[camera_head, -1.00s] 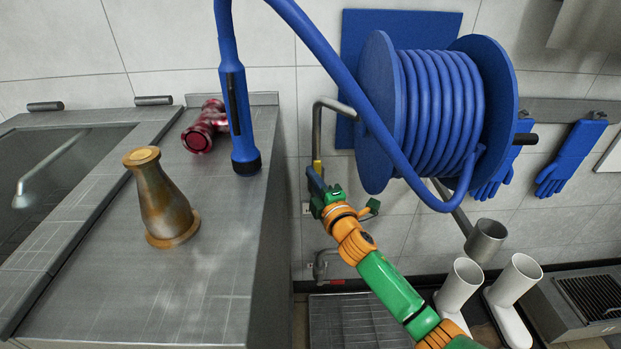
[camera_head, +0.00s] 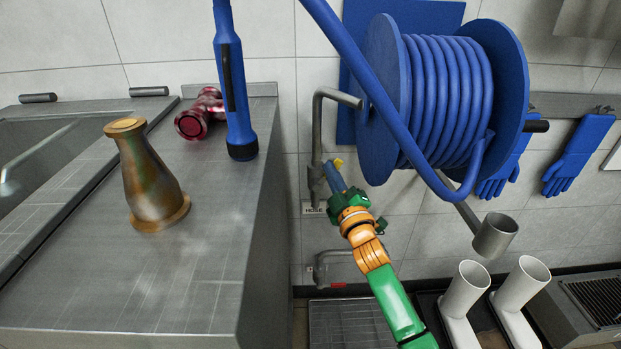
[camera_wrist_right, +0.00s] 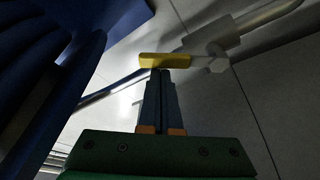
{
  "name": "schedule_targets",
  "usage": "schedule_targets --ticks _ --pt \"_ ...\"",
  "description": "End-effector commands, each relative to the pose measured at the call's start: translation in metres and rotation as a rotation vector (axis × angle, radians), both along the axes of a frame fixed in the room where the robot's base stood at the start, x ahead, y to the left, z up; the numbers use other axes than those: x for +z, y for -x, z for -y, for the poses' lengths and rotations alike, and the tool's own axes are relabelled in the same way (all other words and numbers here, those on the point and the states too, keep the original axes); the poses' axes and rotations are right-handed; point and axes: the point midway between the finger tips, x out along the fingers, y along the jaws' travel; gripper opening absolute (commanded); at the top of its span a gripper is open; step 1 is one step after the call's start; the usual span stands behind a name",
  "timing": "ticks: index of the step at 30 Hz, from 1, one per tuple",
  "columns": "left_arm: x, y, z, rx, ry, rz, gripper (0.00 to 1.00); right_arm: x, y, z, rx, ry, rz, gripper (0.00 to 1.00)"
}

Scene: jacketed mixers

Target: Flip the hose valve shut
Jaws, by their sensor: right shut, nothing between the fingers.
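The hose valve's yellow handle (camera_head: 338,163) sits on the grey wall pipe (camera_head: 317,130), above the small HOSE label. It sticks out to the right of the pipe. In the right wrist view the yellow handle (camera_wrist_right: 160,61) lies just past the fingertips, beside a pale valve fitting (camera_wrist_right: 214,60). My right gripper (camera_head: 332,170) is shut and empty, its blue fingers at the handle. The fingertips (camera_wrist_right: 161,72) seem to touch the handle or nearly so; I cannot tell which. My left gripper is not in view.
The blue hose reel (camera_head: 380,95) hangs right of the pipe, its loose hose (camera_head: 350,55) crossing in front. The counter (camera_head: 210,270) at left holds a bronze vase (camera_head: 150,180). White cups (camera_head: 466,285) stand low right.

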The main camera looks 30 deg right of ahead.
Motion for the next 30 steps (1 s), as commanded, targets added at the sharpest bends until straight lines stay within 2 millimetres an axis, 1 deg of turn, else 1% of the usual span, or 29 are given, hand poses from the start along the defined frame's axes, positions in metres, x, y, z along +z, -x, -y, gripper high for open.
schedule_targets --ticks 1,4,12,24,30 --pt "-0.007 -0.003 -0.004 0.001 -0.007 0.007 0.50 -0.006 0.001 0.002 -0.001 -0.043 0.018 0.00" --pt "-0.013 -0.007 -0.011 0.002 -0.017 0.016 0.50 -0.009 0.004 0.008 -0.001 -0.128 0.060 0.00" --pt "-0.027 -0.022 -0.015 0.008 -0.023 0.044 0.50 -0.021 0.010 0.020 -0.001 -0.359 0.171 0.00" --pt "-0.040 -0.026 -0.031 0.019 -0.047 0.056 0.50 -0.038 0.015 0.031 0.000 -0.659 0.318 0.00" --pt "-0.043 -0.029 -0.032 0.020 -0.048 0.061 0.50 -0.045 0.016 0.033 0.000 -0.761 0.365 0.00"
